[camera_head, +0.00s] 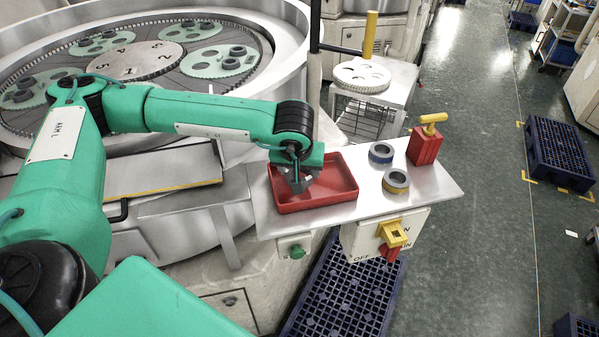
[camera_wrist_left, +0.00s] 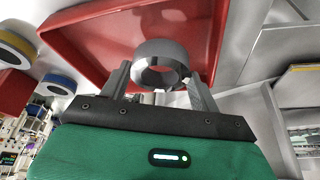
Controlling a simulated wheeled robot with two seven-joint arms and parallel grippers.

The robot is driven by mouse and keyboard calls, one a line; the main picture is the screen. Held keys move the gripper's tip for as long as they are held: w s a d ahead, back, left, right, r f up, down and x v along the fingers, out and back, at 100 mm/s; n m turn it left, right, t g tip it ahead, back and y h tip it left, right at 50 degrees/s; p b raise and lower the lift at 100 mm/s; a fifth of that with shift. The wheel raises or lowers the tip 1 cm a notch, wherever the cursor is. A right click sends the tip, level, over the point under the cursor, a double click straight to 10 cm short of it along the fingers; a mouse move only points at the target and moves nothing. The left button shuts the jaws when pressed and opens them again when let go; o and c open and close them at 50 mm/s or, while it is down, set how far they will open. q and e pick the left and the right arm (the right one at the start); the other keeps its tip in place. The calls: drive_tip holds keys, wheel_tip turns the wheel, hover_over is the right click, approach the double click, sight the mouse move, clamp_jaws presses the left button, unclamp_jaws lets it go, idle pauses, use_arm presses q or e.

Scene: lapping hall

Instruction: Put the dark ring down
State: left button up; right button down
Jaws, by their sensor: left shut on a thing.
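The dark ring (camera_wrist_left: 160,52) is a plain dark grey ring held between the two fingers of my left gripper (camera_wrist_left: 159,82) in the left wrist view. In the head view my left gripper (camera_head: 298,183) points down over the left half of the red tray (camera_head: 342,192), and the ring is mostly hidden there. The tray also shows behind the ring in the left wrist view (camera_wrist_left: 90,38). I cannot tell whether the ring touches the tray floor. My right gripper is not in view.
A switch box (camera_head: 375,233) hangs at the front edge. The lapping machine (camera_head: 150,60) stands behind left.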

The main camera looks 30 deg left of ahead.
use_arm(q)
wheel_tip(320, 180, down, 2)
drive_tip(key=shift+f, duration=0.4)
drive_tip(key=o, duration=1.1)
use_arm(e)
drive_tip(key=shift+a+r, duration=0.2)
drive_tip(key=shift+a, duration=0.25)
use_arm(q)
drive_tip(key=shift+r, duration=0.1)
drive_tip(key=shift+r, duration=0.3)
drive_tip(key=b+v, duration=0.4)
drive_tip(key=v, duration=0.7)
drive_tip(key=shift+s+d+r, duration=0.1)
drive_tip(key=shift+s+r, duration=0.15)
drive_tip(key=shift+r, duration=0.05)
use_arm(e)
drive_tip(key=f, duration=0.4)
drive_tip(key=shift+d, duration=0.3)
